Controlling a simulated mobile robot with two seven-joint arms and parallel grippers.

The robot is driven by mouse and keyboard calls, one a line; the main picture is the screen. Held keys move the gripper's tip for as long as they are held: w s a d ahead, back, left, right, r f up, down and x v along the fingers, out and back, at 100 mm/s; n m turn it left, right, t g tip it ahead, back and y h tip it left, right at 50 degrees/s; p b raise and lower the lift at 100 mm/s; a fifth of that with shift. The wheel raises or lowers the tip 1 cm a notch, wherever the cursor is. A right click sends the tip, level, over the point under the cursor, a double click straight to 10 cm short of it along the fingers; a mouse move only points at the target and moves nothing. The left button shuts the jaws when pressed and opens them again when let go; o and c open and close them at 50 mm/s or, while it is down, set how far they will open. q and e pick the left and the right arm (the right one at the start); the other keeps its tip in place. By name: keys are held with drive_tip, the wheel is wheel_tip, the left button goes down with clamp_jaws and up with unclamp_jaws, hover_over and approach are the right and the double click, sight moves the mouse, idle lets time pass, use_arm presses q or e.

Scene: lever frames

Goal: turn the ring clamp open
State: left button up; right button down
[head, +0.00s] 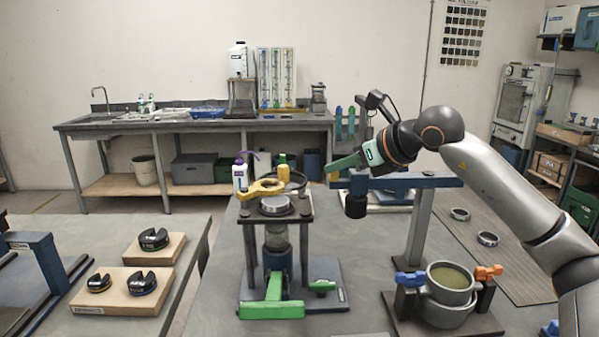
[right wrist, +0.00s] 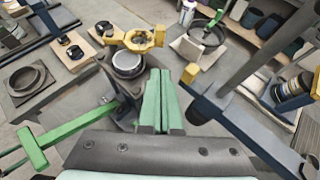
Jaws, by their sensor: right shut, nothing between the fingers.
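The yellow ring clamp (head: 262,188) sits on top of the press stand in the middle, with an upright yellow block (head: 283,174) at its far right side. A pale round part (head: 275,205) lies just in front of the yellow ring. The right wrist view shows the ring clamp (right wrist: 143,40) beyond the fingertips, with the round part (right wrist: 127,63) below it. My right gripper (head: 345,164) is shut and empty, its green fingers pointing left, right of the clamp and apart from it. The fingers (right wrist: 158,100) lie together in the wrist view. My left gripper is not in view.
A blue beam (head: 405,183) on a post stands under my right wrist. A pot (head: 449,288) with blue and orange clamps is at the front right. Wooden blocks (head: 155,248) with black rings are on the left table. Bare tabletop lies between the stands.

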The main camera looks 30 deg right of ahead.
drive_tip(key=p, duration=0.2)
approach(287, 174)
drive_tip(key=f, duration=0.1)
drive_tip(key=w+f, duration=0.1)
drive_tip(key=f, duration=0.1)
drive_tip(key=shift+w+a, duration=0.15)
drive_tip(key=shift+w, duration=0.1)
drive_tip(key=shift+w+a+p, duration=0.15)
drive_tip(key=shift+w+p, duration=0.2)
drive_tip(key=shift+w, duration=0.85)
drive_tip(key=shift+w+a, duration=0.1)
drive_tip(key=shift+w, duration=0.5)
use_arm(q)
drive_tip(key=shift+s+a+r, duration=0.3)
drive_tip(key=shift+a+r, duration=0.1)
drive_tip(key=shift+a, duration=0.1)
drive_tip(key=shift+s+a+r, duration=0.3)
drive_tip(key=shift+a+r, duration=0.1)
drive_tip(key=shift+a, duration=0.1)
use_arm(e)
drive_tip(key=shift+w+f, duration=0.1)
drive_tip(key=shift+w, duration=0.05)
